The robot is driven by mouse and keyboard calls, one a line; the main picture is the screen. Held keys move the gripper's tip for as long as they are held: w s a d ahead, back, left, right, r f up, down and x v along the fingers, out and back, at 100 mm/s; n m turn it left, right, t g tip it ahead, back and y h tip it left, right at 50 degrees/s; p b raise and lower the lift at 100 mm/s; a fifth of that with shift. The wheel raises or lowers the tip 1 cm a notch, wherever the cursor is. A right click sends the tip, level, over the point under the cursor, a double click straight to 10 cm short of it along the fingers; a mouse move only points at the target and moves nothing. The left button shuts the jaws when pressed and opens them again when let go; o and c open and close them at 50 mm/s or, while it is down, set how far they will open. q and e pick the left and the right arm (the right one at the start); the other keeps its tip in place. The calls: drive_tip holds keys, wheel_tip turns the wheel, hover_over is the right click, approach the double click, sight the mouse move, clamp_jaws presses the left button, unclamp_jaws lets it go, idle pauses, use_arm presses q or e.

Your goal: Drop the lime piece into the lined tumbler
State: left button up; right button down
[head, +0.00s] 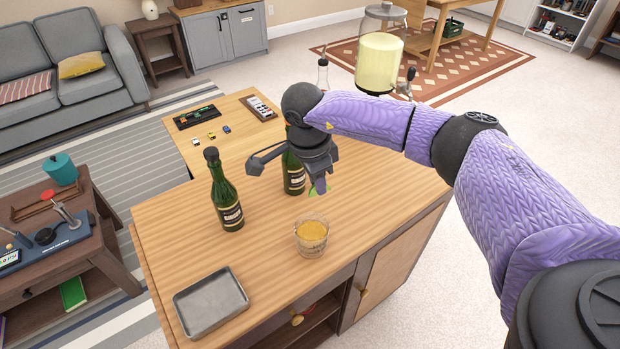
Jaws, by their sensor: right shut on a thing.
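The lined tumbler (311,236) stands upright on the wooden bar counter, with an amber drink in it. My right gripper (319,182) points down above and slightly behind the tumbler in the picture. It is shut on a small green lime piece (313,190), which is partly hidden by the fingertips. The lime piece is apart from the drink. My left gripper is not in view.
A green bottle (226,196) stands left of the tumbler, and another (292,176) stands just behind my right gripper, partly hidden. A metal tray (211,301) lies at the counter's front left. A drink dispenser (379,62) stands behind my right arm. The counter right of the tumbler is clear.

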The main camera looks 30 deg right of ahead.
sight(316, 194)
wheel_tip(316, 194, down, 4)
drive_tip(key=shift+f+b, duration=0.1)
drive_tip(key=shift+b, duration=1.05)
drive_tip(key=c, duration=1)
unclamp_jaws()
drive_tip(key=o, duration=0.5)
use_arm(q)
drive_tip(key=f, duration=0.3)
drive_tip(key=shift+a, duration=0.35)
use_arm(e)
drive_tip(key=r, duration=0.3)
drive_tip(key=a+r+p, duration=0.1)
drive_tip(key=r, duration=0.6)
drive_tip(key=shift+w+a+p, duration=0.1)
drive_tip(key=shift+a+p, duration=0.15)
drive_tip(key=shift+p, duration=0.05)
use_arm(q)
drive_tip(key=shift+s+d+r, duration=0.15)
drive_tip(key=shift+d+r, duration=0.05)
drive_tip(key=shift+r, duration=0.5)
